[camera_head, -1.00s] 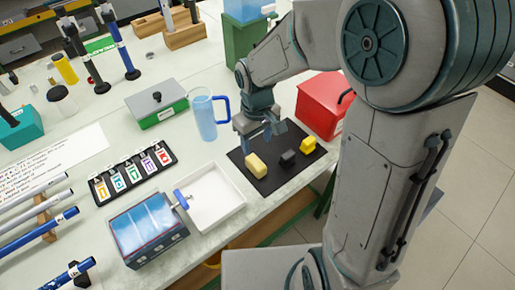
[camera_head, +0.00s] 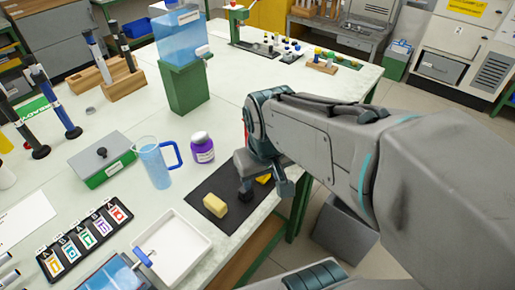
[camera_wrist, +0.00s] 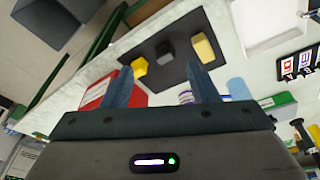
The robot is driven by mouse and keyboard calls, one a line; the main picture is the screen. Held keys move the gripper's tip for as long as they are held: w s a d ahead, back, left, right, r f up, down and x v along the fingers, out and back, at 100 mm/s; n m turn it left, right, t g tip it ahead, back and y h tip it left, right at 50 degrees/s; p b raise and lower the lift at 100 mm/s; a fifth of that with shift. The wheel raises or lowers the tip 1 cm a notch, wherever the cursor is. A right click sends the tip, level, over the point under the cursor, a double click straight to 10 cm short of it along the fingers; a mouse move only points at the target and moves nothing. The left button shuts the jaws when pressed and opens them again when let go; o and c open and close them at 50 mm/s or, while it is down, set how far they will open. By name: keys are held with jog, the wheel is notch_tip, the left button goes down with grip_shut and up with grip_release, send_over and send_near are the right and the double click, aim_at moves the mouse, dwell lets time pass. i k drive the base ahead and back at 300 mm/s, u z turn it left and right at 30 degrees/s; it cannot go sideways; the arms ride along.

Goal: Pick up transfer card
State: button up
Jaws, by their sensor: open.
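Several lettered cards with coloured symbols stand in a black rack (camera_head: 48,262) at the lower left of the head view; I cannot tell which one is the transfer card. Part of the rack shows at the right edge of the wrist view. My gripper (camera_head: 266,182) is open and empty, well to the right of the rack, near the black mat (camera_head: 232,181). In the wrist view its two fingers (camera_wrist: 158,84) stand apart, with the mat beyond them.
A yellow block (camera_head: 215,205) and a dark block (camera_wrist: 166,52) are on the mat. A red box (camera_wrist: 98,92) shows in the wrist view.

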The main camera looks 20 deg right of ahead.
aim_at(109, 205)
jog(key=u, duration=1.35)
